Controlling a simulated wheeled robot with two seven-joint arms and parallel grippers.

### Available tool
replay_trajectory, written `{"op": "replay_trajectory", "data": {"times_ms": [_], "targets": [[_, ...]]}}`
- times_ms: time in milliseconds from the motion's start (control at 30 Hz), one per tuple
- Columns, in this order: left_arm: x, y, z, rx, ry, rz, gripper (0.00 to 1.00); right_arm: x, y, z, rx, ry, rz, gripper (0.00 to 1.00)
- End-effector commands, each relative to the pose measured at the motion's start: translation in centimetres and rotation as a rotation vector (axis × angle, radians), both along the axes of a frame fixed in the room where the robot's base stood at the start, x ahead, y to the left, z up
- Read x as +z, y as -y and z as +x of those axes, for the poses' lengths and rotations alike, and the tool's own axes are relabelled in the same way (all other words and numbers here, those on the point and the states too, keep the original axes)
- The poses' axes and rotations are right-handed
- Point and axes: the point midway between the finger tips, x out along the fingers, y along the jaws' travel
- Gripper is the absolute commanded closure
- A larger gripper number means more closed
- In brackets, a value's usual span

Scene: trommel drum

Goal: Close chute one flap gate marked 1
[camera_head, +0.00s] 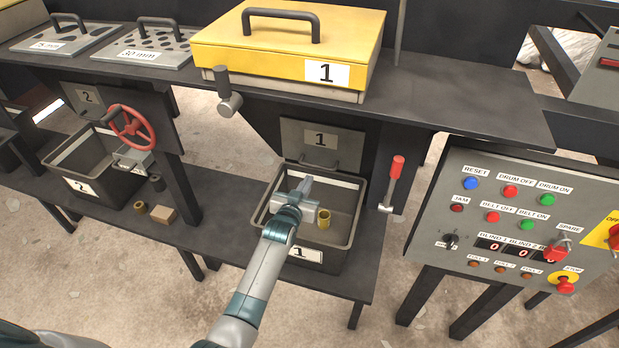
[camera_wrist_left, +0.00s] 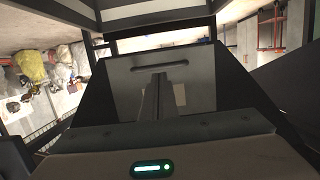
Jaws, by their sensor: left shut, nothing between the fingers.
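The chute one flap gate (camera_head: 320,143) is a grey plate marked 1 below the yellow-lidded housing, with a dark bar handle (camera_head: 312,164) along its lower edge. I cannot tell whether it is fully open or partly shut. My left gripper (camera_head: 306,184) is over the bin marked 1, just below the handle, with its fingers shut and empty. In the left wrist view the shut fingers (camera_wrist_left: 157,93) point at a grey plate (camera_wrist_left: 128,80), apparently the gate, and hide part of it. Contact cannot be told. My right gripper is not in view.
The bin (camera_head: 344,258) marked 1 stands under the gate with a brass ring (camera_head: 323,220) inside. A red-handled lever (camera_head: 396,169) stands right of it, beside the control panel (camera_head: 446,198). A red handwheel (camera_head: 132,125) and bin 2 (camera_head: 68,160) are at left.

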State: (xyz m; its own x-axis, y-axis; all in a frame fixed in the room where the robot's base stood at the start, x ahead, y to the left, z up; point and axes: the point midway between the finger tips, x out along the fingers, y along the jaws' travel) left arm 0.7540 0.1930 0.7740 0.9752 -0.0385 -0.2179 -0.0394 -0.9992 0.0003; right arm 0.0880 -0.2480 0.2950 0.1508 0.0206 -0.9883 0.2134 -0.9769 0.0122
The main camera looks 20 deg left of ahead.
Motion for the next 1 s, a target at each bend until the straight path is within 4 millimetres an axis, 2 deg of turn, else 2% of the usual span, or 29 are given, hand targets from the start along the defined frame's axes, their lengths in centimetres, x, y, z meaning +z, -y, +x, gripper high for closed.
{"op": "replay_trajectory", "data": {"times_ms": [200, 400, 600, 1000], "targets": [[-1.1, -0.2, -4.0, 0.000, 0.001, 0.001, 1.00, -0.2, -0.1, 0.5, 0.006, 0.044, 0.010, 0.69], [-1.5, -0.3, -6.5, 0.000, 0.001, 0.001, 1.00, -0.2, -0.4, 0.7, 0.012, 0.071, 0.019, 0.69], [-1.6, -0.3, -7.5, 0.000, 0.001, 0.001, 1.00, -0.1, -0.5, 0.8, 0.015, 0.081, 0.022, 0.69], [-1.6, -0.3, -7.5, 0.000, 0.002, 0.001, 1.00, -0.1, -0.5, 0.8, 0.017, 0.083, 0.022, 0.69]]}}
